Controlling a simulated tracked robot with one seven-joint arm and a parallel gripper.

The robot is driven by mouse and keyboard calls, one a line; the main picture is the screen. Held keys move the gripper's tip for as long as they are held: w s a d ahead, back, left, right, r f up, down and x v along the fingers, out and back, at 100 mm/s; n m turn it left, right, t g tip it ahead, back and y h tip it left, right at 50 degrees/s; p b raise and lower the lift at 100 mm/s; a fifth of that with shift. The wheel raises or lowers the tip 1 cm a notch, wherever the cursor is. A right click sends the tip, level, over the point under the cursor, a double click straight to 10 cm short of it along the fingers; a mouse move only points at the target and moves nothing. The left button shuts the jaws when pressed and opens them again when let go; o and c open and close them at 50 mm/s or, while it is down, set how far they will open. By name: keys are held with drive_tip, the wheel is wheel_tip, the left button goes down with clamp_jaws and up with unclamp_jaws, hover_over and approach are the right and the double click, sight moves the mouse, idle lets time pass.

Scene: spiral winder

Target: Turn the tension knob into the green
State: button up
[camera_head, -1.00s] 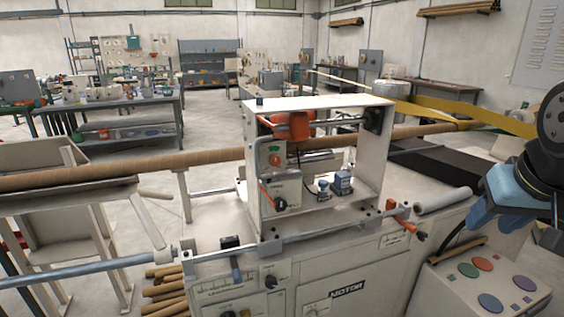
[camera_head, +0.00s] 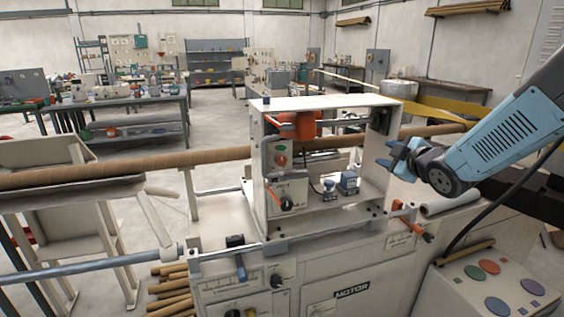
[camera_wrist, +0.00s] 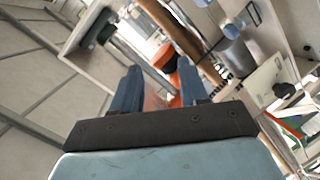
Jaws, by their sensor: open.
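A black knob (camera_head: 287,205) sits on a small beige panel (camera_head: 291,189) inside the machine's white frame. Another dark knob (camera_head: 276,281) sits on the lower front face. The labels are too small to read, so I cannot tell which knob sets the tension, and no green zone is clear. In the wrist view a black knob (camera_wrist: 284,90) on a pale panel is at the right. My gripper (camera_head: 393,156) is open and empty, to the right of the white frame and apart from the knobs. Its two blue fingers (camera_wrist: 158,82) stand apart in the wrist view.
The white frame (camera_head: 375,180) stands between my gripper and the inner panel. An orange block (camera_head: 298,125) hangs under its top. A long brown tube (camera_head: 110,172) runs through the machine. A box with coloured buttons (camera_head: 489,267) is at the lower right.

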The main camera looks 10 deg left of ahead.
drive_tip(key=a+f+n+g+y, duration=0.2)
drive_tip(key=a+f+n+y, duration=0.3)
drive_tip(key=a, duration=0.4)
drive_tip(key=n+g+y, duration=0.6)
drive_tip(key=n+y, duration=0.2)
approach(283, 163)
drive_tip(key=x, duration=1.1)
drive_tip(key=shift+d+r, duration=0.1)
drive_tip(key=shift+r, duration=0.05)
drive_tip(key=c, duration=0.7)
drive_tip(key=shift+m+t+y, duration=0.8)
drive_tip(key=shift+m+t, duration=0.1)
drive_tip(key=shift+m, duration=0.6)
